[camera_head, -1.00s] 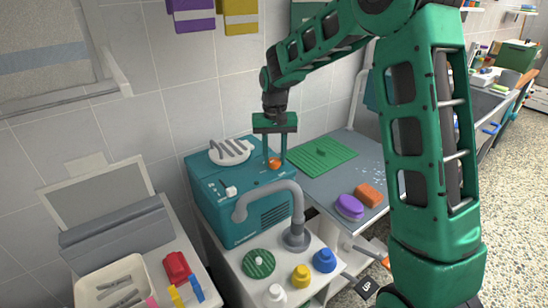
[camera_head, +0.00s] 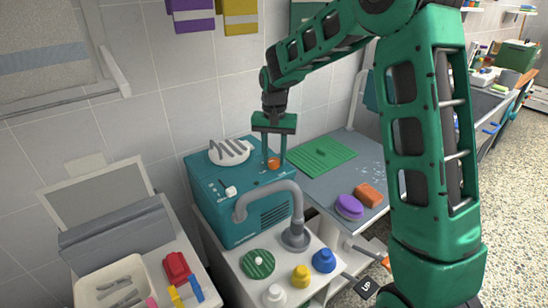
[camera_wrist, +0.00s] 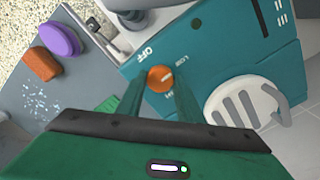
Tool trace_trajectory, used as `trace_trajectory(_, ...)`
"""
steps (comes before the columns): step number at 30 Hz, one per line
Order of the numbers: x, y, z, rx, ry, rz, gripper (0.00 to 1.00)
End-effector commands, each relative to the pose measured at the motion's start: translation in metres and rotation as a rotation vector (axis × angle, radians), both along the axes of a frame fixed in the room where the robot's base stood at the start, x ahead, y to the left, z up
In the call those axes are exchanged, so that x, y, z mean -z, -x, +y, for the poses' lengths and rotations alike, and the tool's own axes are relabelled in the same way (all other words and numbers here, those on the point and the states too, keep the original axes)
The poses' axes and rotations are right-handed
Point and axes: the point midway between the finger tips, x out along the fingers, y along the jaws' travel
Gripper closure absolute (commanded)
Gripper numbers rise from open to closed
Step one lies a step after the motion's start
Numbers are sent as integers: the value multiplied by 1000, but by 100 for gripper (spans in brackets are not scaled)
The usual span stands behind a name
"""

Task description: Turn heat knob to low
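The orange heat knob (camera_wrist: 160,78) is on the top of the teal dryer box (camera_wrist: 225,50). It also shows in the head view (camera_head: 273,163). OFF, LOW and HI labels are around it in the wrist view. A pale mark on the knob seems to face the right side, near LOW; its exact direction is hard to tell. My gripper (camera_wrist: 159,72) points down at the knob, with one finger on each side of it. It looks open, with narrow gaps beside the knob; contact cannot be made out.
A white slotted vent (camera_head: 229,151) and a small white switch (camera_head: 231,191) are on the same box top. A grey curved pipe (camera_head: 270,190) stands in front. A green mat (camera_head: 321,154), purple brush (camera_head: 349,207) and orange block (camera_head: 368,195) lie to the right.

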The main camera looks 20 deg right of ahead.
Motion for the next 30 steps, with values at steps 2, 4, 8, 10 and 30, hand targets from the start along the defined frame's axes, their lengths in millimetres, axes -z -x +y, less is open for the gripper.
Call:
trace_trajectory(2,-2,-3,1,-1,-1,-9,49)
trace_trajectory(4,-2,-2,1,-1,-1,-7,49)
trace_trajectory(8,-1,-1,1,-2,0,-4,49)
trace_trajectory(10,-1,-1,1,-2,-1,-3,49)
trace_trajectory(30,-94,-3,1,-1,0,-4,49)
